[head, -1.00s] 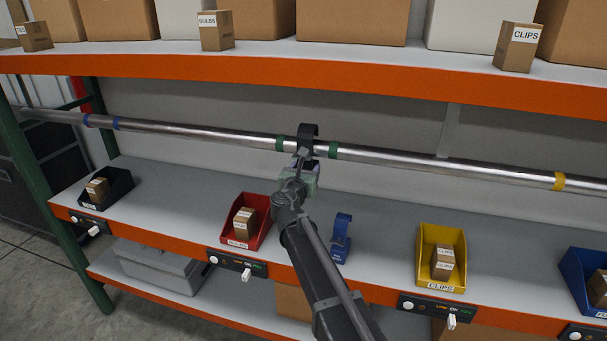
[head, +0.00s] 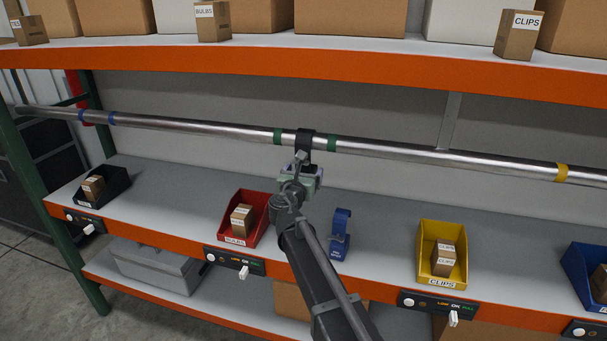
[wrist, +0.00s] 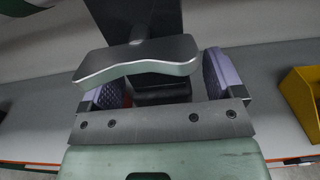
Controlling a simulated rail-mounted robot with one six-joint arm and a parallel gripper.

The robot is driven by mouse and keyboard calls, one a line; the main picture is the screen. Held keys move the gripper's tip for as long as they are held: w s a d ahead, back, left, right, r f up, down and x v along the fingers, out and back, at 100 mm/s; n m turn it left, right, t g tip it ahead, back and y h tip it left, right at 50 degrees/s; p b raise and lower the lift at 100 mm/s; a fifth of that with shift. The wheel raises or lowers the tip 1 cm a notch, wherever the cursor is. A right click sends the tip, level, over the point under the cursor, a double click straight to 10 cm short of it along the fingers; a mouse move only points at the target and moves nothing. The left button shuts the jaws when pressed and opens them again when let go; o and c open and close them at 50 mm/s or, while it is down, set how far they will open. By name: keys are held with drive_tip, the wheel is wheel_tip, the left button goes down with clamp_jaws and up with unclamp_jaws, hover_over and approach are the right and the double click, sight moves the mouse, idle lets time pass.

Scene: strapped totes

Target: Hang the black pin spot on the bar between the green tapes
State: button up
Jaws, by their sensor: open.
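The black pin spot (head: 305,138) is at the metal bar (head: 220,131), its dark hook over the bar between the two green tapes (head: 278,136) (head: 331,144). In the wrist view, the purple finger pads stand apart on either side of the dark spot (wrist: 140,60). The jaws are open. Whether a pad touches the spot cannot be told.
The lower shelf holds a red bin (head: 262,211), a blue hooked item (head: 341,236), a yellow bin (head: 456,240) and a black bin (head: 119,182). An orange-edged shelf (head: 270,75) with boxes runs above the bar. The bar is clear on both sides of the tapes.

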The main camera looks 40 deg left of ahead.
drive_tip(key=v, duration=1.1)
drive_tip(key=shift+w, duration=0.1)
drive_tip(key=w+d+f+m+g+h, duration=0.1)
drive_tip(key=d+f+m+g+h, duration=0.3)
drive_tip(key=d+m, duration=0.55)
drive_tip(key=w+d+f+m+g+h, duration=0.1)
drive_tip(key=d+f+m+g+h, duration=0.1)
drive_tip(key=d+f+m, duration=0.5)
drive_tip(key=d+f+m+g+h, duration=0.3)
drive_tip(key=d+m, duration=0.6)
drive_tip(key=d, duration=0.4)
drive_tip(key=s+d+f+m+g, duration=0.1)
drive_tip(key=d+m, duration=0.4)
drive_tip(key=d, duration=0.6)
drive_tip(key=s+d+f+m+g+y+b, duration=0.1)
drive_tip(key=d+m+g, duration=0.3)
drive_tip(key=d, duration=0.8)
drive_tip(key=s+d+f+m+g+y, duration=0.1)
drive_tip(key=s+d+f+m+g, duration=0.1)
drive_tip(key=d+m, duration=0.4)
drive_tip(key=s+d+f, duration=0.1)
drive_tip(key=d, duration=0.4)
drive_tip(key=shift+d+g+b, duration=0.25)
drive_tip(key=shift+g+b, duration=0.05)
drive_tip(key=shift+b, duration=0.05)
